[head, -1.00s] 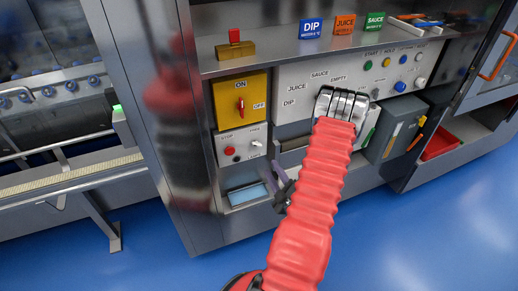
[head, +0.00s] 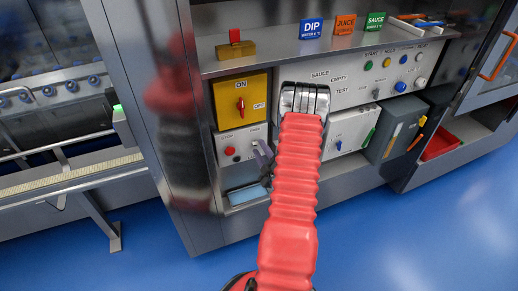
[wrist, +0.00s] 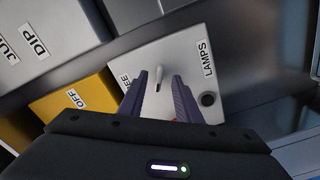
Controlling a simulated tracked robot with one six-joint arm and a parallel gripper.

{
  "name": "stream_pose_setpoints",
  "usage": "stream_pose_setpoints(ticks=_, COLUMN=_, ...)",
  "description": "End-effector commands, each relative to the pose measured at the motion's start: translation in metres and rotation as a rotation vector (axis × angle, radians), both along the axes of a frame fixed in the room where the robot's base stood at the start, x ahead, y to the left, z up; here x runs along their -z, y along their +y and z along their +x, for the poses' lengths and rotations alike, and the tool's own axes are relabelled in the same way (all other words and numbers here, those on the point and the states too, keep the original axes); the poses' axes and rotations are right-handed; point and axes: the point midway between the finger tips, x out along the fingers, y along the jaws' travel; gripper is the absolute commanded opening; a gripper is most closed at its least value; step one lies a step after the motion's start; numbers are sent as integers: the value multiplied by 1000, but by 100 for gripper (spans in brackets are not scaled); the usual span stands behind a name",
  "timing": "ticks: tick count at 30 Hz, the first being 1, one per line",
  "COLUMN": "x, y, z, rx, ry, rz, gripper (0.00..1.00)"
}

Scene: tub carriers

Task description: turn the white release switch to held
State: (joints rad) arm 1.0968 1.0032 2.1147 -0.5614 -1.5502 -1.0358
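The white release switch (wrist: 160,79) is a small pale lever on a light grey panel (wrist: 187,52), beside a partly hidden label ending in "EE". My gripper (wrist: 160,76) is open and empty, its two purple fingers apart on either side of the lever in the wrist view. Whether they touch it or how far off they are, I cannot tell. In the head view my gripper (head: 262,150) is at the right edge of the same panel (head: 228,142), below the yellow ON/OFF plate, and largely covers the switch there.
The panel also carries a red button (head: 230,151) and a black round knob (wrist: 208,99) by the LAMPS label. The yellow plate with a red rotary switch (head: 241,104) is just above. A metal shelf (head: 250,62) overhangs the controls. Blue floor lies open in front.

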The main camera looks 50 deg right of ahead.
Motion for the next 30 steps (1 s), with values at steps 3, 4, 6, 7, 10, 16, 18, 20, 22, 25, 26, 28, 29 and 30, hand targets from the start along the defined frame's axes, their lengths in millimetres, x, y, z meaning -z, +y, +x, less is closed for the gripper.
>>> stream_pose_setpoints(ticks=3, x=0, y=-5, z=9, rx=0, ry=0, rz=0, gripper=31)
stream_pose_setpoints(ticks=4, x=0, y=-6, z=11, rx=0, ry=0, rz=0, gripper=31)
stream_pose_setpoints(ticks=6, x=0, y=-7, z=12, rx=0, ry=0, rz=0, gripper=31)
stream_pose_setpoints(ticks=7, x=0, y=-8, z=13, rx=0, ry=-1, rz=0, gripper=31)
stream_pose_setpoints(ticks=10, x=0, y=-8, z=13, rx=1, ry=0, rz=0, gripper=31)
stream_pose_setpoints(ticks=16, x=0, y=-8, z=13, rx=1, ry=0, rz=0, gripper=26)
stream_pose_setpoints(ticks=18, x=0, y=-8, z=12, rx=1, ry=0, rz=0, gripper=21)
stream_pose_setpoints(ticks=20, x=0, y=-8, z=12, rx=1, ry=0, rz=0, gripper=17)
stream_pose_setpoints(ticks=22, x=0, y=-8, z=12, rx=1, ry=0, rz=0, gripper=12)
stream_pose_setpoints(ticks=25, x=0, y=-7, z=12, rx=1, ry=0, rz=0, gripper=5)
stream_pose_setpoints(ticks=26, x=0, y=-7, z=12, rx=1, ry=0, rz=0, gripper=3)
stream_pose_setpoints(ticks=28, x=0, y=-7, z=12, rx=1, ry=0, rz=0, gripper=0)
stream_pose_setpoints(ticks=29, x=0, y=-7, z=12, rx=0, ry=1, rz=1, gripper=0)
stream_pose_setpoints(ticks=30, x=0, y=-7, z=12, rx=0, ry=1, rz=1, gripper=0)
